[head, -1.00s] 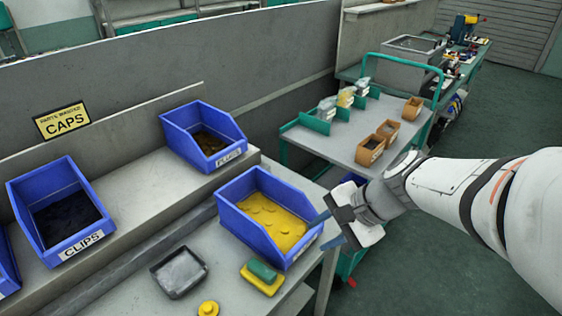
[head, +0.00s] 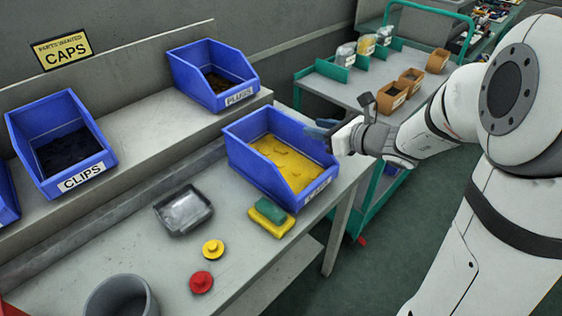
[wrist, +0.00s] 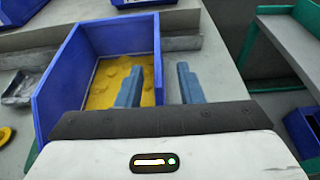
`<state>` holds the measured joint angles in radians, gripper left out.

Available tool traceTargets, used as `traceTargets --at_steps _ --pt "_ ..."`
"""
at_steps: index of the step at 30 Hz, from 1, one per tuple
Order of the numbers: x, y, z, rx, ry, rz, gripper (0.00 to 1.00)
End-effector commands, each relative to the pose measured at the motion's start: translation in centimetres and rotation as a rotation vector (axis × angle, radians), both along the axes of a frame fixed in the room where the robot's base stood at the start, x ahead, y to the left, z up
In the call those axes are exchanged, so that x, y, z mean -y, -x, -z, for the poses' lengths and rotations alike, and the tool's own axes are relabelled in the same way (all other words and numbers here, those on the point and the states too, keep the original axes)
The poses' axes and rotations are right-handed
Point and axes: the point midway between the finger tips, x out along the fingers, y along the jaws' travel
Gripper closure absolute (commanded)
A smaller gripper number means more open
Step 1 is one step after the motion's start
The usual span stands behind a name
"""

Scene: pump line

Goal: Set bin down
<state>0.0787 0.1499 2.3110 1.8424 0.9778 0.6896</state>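A blue bin (head: 245,155) holding yellow caps (head: 282,158) rests upright on the grey workbench near its right edge. A white label on its front is too small to read. My gripper (head: 322,129) is at the bin's right wall. In the wrist view my gripper (wrist: 158,88) has its two blue-grey fingers apart, with the bin's right wall (wrist: 157,60) lying between them in the picture. One finger shows over the inside of the bin and the other outside. Gaps show on both sides of the wall, so I see no grip on it.
Bins labelled CLIPS (head: 62,145) and PLUGS (head: 212,78) stand on the raised shelf. A grey tray (head: 183,210), a green-and-yellow block (head: 270,215), a yellow cap (head: 213,249), a red cap (head: 201,282) and a grey pot (head: 122,298) are in front. A green-framed cart (head: 375,95) stands behind right.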

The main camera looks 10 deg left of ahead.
Motion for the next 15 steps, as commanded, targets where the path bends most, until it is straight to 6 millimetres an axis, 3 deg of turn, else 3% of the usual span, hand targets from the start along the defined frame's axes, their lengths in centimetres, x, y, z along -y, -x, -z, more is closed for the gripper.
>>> traceTargets --at_steps 6,15 --pt "-2.4 -1.6 1.0 -0.001 0.002 -0.002 0.66" --pt "-2.6 -1.8 1.0 0.001 0.002 0.0 0.67"
